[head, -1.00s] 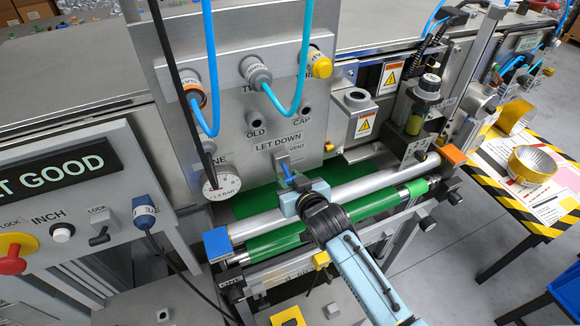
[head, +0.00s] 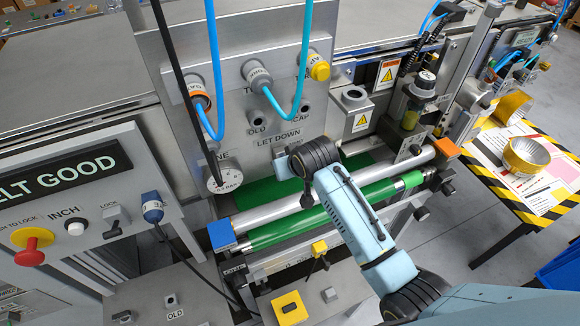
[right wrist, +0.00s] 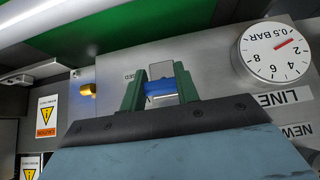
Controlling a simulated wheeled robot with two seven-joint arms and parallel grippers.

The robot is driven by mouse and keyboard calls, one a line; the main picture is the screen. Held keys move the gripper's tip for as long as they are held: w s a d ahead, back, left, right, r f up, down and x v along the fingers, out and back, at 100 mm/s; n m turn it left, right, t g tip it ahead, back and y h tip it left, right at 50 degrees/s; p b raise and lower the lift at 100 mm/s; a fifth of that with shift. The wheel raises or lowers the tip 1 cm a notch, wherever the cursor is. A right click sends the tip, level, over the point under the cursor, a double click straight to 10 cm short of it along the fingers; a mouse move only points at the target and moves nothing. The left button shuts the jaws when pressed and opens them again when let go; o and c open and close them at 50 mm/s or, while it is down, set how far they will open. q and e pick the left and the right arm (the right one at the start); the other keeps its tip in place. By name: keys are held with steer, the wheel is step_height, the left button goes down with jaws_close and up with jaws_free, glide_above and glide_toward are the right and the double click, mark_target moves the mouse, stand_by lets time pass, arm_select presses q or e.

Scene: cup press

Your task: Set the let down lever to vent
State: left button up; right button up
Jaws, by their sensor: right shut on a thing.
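The let down lever has a blue grip (right wrist: 160,91), which shows in the right wrist view between the two green fingers of my right gripper (right wrist: 159,77). The gripper is shut on that grip, close to the grey panel. A printed label beside the left finger is partly covered and I cannot read it fully. In the head view the LET DOWN label (head: 279,139) shows, but my right wrist hides the lever and the VENT mark below it. A round pressure gauge (right wrist: 272,50) reads 0.5 BAR. My left gripper is not in view.
Blue hoses (head: 213,75) and a black cable hang before the panel. A silver roller (head: 270,213) and a green roller (head: 290,230) lie below it. A brass fitting (right wrist: 88,90) sticks out near the lever. A striped table (head: 500,205) stands at the right.

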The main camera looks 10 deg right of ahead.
stand_by(0.5)
steer(key=o, duration=1)
steer(key=shift+r, duration=0.1)
steer(key=v, duration=1.3)
steer(key=shift+r, duration=0.15)
